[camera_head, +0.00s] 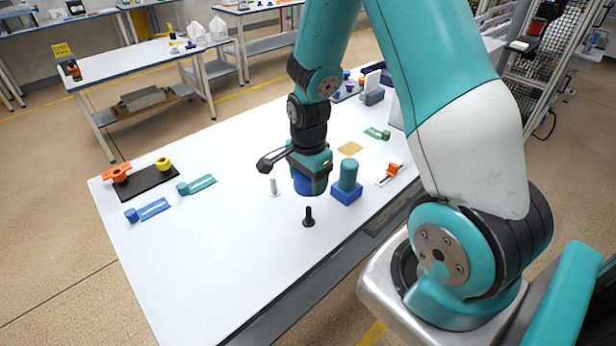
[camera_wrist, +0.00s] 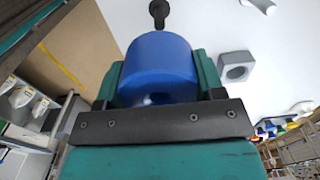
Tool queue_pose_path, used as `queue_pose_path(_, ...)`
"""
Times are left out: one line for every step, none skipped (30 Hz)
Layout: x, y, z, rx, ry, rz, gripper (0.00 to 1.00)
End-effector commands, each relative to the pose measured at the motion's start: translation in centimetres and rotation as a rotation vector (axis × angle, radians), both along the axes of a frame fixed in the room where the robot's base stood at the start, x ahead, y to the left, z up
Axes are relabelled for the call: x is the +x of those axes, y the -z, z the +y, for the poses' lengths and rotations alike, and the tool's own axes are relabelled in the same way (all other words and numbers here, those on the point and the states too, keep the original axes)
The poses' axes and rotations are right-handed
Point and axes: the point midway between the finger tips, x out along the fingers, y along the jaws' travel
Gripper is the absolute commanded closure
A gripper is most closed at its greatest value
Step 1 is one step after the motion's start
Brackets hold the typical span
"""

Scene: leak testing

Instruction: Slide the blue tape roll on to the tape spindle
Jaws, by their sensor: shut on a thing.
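My gripper (camera_head: 313,187) is shut on the blue tape roll (camera_head: 302,184) and holds it above the white table. In the wrist view the roll (camera_wrist: 160,60) sits between the two teal fingers, with its side facing the camera. A black upright peg (camera_head: 308,218) with a wide foot stands on the table, in front of the held roll. It also shows beyond the roll at the top of the wrist view (camera_wrist: 159,12). A white upright peg (camera_head: 274,187) stands left of the roll. The roll is apart from both pegs. No label shows which peg is the tape spindle.
A teal cylinder (camera_head: 348,174) on a blue block (camera_head: 346,193) stands close to the right of my gripper. A grey block with a round hole (camera_wrist: 236,67) shows in the wrist view. A black tray (camera_head: 146,184) is at far left.

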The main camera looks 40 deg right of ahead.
Motion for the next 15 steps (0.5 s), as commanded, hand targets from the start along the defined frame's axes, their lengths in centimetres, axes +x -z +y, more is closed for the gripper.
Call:
queue_pose_path(0.0, 0.4, 0.0, 0.000, -0.001, 0.000, 0.95)
queue_pose_path(0.0, 0.6, 0.0, 0.000, -0.001, 0.000, 0.95)
queue_pose_path(0.0, 0.8, 0.0, 0.000, -0.001, 0.000, 0.95)
queue_pose_path(0.0, 1.1, 0.0, 0.000, -0.001, 0.000, 0.95)
queue_pose_path(0.0, 1.3, 0.0, 0.000, -0.001, 0.000, 0.95)
queue_pose_path(0.0, 1.6, 0.0, 0.000, -0.001, 0.001, 0.95)
queue_pose_path(0.0, 1.9, 0.0, 0.000, -0.001, 0.001, 0.95)
queue_pose_path(0.0, 2.2, 0.0, 0.000, -0.001, 0.001, 0.95)
queue_pose_path(0.0, 2.6, 0.0, 0.000, -0.001, 0.001, 0.95)
queue_pose_path(0.0, 3.0, 0.0, 0.000, -0.001, 0.001, 0.95)
queue_pose_path(0.0, 3.3, 0.0, 0.000, -0.001, 0.001, 0.95)
queue_pose_path(0.0, 3.7, 0.0, 0.000, -0.001, 0.001, 0.95)
queue_pose_path(0.0, 4.0, 0.0, 0.000, -0.001, 0.001, 0.95)
queue_pose_path(0.0, 4.3, 0.0, 0.000, -0.001, 0.000, 0.95)
queue_pose_path(0.0, 4.7, 0.0, 0.000, -0.001, 0.000, 0.95)
